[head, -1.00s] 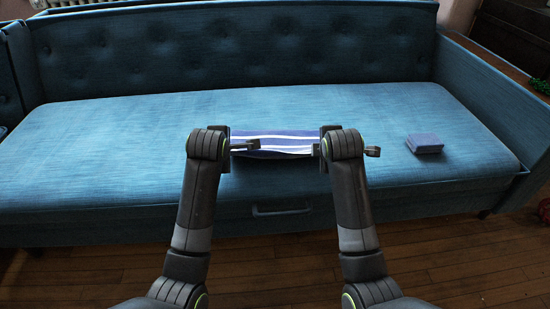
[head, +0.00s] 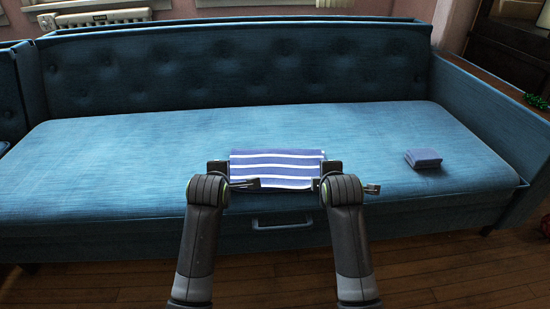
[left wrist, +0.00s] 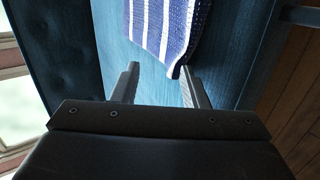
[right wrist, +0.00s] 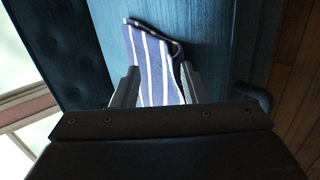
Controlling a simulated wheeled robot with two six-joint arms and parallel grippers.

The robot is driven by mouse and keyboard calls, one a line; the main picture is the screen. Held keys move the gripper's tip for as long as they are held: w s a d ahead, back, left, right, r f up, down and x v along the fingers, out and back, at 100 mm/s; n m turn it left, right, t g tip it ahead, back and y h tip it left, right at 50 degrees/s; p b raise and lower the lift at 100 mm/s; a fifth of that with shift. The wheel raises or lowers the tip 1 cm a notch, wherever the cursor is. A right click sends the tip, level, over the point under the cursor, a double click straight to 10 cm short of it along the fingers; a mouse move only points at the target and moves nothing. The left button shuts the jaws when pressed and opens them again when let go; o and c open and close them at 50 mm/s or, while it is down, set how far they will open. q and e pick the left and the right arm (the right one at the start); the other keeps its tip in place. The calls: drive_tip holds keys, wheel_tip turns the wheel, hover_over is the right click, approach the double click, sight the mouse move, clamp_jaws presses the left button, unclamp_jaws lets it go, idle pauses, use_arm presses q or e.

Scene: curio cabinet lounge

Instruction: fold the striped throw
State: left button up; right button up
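The striped throw (head: 276,163) is blue with white stripes and lies as a small rectangle near the front edge of the sofa seat. My left gripper (head: 232,176) is at its left end, and my right gripper (head: 338,178) is at its right end. In the left wrist view the fingers (left wrist: 163,82) stand apart, with a corner of the throw (left wrist: 165,28) close to the right-hand finger. In the right wrist view the fingers (right wrist: 158,84) are also apart, with the throw's end (right wrist: 152,62) in the gap between them. Its underside is hidden.
The blue sofa seat (head: 120,160) is clear to the left and behind. A small folded blue cloth (head: 423,158) lies on the seat to the right. The tufted backrest (head: 240,65) rises behind. A handle (head: 283,224) is on the sofa front, above the wooden floor.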

use_arm(q)
drive_tip(key=shift+s+r, duration=0.25)
drive_tip(key=shift+r, duration=0.4)
drive_tip(key=shift+s+r, duration=0.3)
drive_tip(key=shift+r, duration=0.3)
drive_tip(key=shift+s+r, duration=0.25)
drive_tip(key=shift+r, duration=0.4)
use_arm(e)
drive_tip(key=shift+s+r, duration=0.25)
drive_tip(key=shift+r, duration=0.4)
drive_tip(key=shift+s+r, duration=0.3)
drive_tip(key=shift+r, duration=0.3)
drive_tip(key=shift+s+r, duration=0.25)
drive_tip(key=shift+r, duration=0.4)
use_arm(q)
drive_tip(key=w+r+v, duration=0.1)
drive_tip(key=v, duration=0.5)
drive_tip(key=shift+s+r, duration=0.3)
drive_tip(key=shift+r, duration=0.05)
use_arm(e)
drive_tip(key=w+r+v, duration=0.1)
drive_tip(key=v, duration=0.5)
drive_tip(key=shift+s+r, duration=0.3)
drive_tip(key=shift+r, duration=0.1)
